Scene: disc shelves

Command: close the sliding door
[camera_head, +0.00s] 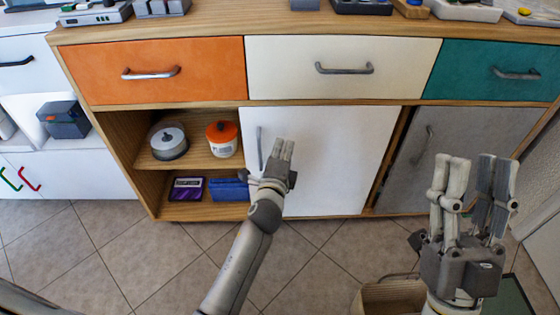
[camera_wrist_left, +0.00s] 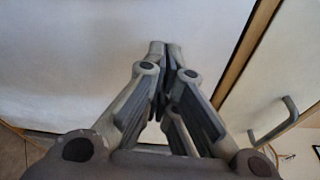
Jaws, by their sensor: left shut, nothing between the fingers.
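The white sliding door (camera_head: 340,155) covers the middle of the cabinet's lower part, with a vertical grey handle (camera_head: 260,148) near its left edge. The compartment to its left stands open. My left gripper (camera_head: 284,148) is shut and empty, in front of the door just right of the handle. In the left wrist view its closed fingers (camera_wrist_left: 166,60) point at a pale panel; I cannot tell whether they touch it. My right gripper (camera_head: 474,160) is open and empty at the right, in front of the grey door (camera_head: 408,160).
The open shelves hold a disc spindle (camera_head: 169,142), an orange-lidded tub (camera_head: 222,138), a purple box (camera_head: 187,188) and a blue case (camera_head: 229,189). Orange (camera_head: 150,82), cream (camera_head: 300,85) and teal (camera_head: 480,88) drawers are shut above. A bin (camera_head: 385,297) stands on the floor near my right gripper.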

